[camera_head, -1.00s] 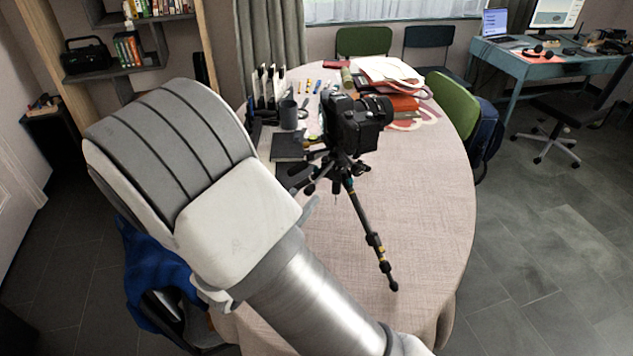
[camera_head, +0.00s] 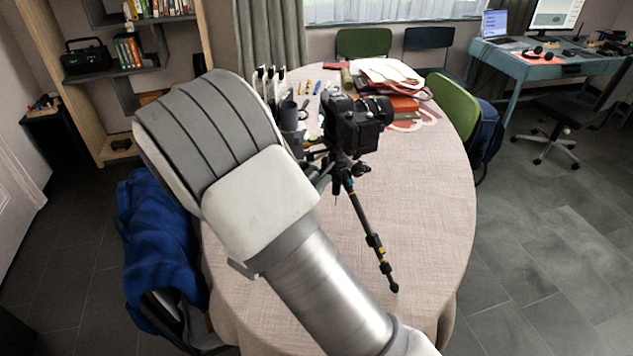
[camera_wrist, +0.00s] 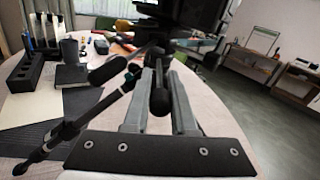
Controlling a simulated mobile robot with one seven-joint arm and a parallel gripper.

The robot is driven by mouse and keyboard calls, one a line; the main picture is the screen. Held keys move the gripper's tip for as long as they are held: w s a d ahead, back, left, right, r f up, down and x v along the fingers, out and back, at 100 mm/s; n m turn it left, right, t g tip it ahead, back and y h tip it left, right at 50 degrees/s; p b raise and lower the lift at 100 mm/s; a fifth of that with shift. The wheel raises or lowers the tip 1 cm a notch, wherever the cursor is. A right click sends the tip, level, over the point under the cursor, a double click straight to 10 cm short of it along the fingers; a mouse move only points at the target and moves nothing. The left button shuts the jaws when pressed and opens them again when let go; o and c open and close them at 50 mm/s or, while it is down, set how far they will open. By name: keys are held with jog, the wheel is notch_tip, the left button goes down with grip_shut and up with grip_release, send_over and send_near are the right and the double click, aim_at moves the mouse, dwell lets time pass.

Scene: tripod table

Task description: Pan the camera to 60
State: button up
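The black camera (camera_head: 355,125) sits on a tripod (camera_head: 372,240) that stands on the round table (camera_head: 425,220). Its lens faces right in the head view. In the wrist view the dark underside of the camera and the tripod head (camera_wrist: 190,15) fill the top middle, cut off by the frame edge. A black tripod handle (camera_wrist: 160,98) with a rounded end points toward me. My gripper (camera_wrist: 162,68) has its two grey fingers apart, one on each side of this handle. I cannot see clear contact. In the head view my arm hides the gripper.
A grey mug (camera_head: 289,116), a black file holder (camera_wrist: 32,85) and papers (camera_head: 388,72) lie around the tripod. A tripod leg (camera_wrist: 85,120) crosses the wrist view's left. A blue jacket (camera_head: 155,240) hangs on a chair at left. The table's right side is clear.

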grip_shut()
dwell(0.9)
